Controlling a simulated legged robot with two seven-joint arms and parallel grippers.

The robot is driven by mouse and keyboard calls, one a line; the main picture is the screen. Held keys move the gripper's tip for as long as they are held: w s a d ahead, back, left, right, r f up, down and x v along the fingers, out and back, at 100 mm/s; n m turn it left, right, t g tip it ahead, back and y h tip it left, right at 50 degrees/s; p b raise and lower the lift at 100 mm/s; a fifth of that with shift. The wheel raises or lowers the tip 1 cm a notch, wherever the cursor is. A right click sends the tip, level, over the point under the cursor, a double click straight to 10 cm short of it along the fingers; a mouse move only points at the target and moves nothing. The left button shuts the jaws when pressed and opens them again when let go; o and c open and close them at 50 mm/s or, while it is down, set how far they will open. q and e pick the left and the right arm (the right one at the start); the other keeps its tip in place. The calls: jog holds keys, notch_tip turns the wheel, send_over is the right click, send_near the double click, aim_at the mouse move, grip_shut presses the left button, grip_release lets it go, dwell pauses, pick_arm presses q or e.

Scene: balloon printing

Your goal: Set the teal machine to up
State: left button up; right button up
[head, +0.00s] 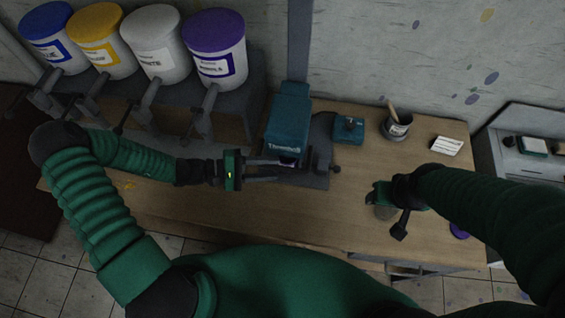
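The teal machine (287,125) stands upright near the middle of the table, on a dark grey base (315,181). A small purple part (289,163) shows under its head. My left gripper (290,170) reaches in from the left at the machine's lower front. Its two fingers are apart, with the tips close to the purple part; I cannot tell whether they touch it. My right gripper (383,208) points down over the table to the right. A pale greyish round thing shows beneath it, and its fingers are too hidden to judge.
A teal box with a dark knob (348,129) stands right of the machine. Beyond are a cup with a stick (397,126) and a white card (447,146). Blue, yellow, white and purple paint buckets (215,47) stand on a rack at left. The table's front left is mostly clear.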

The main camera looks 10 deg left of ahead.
aim_at(280, 169)
pick_arm(q)
jog(key=shift+p+x, duration=0.4)
jog(key=shift+x, duration=1.25)
jog(key=shift+w+f, duration=0.1)
jog(key=shift+f, duration=0.05)
jog(key=shift+d, duration=0.25)
jog(key=c, duration=0.6)
grip_shut()
jog(key=shift+a, duration=0.15)
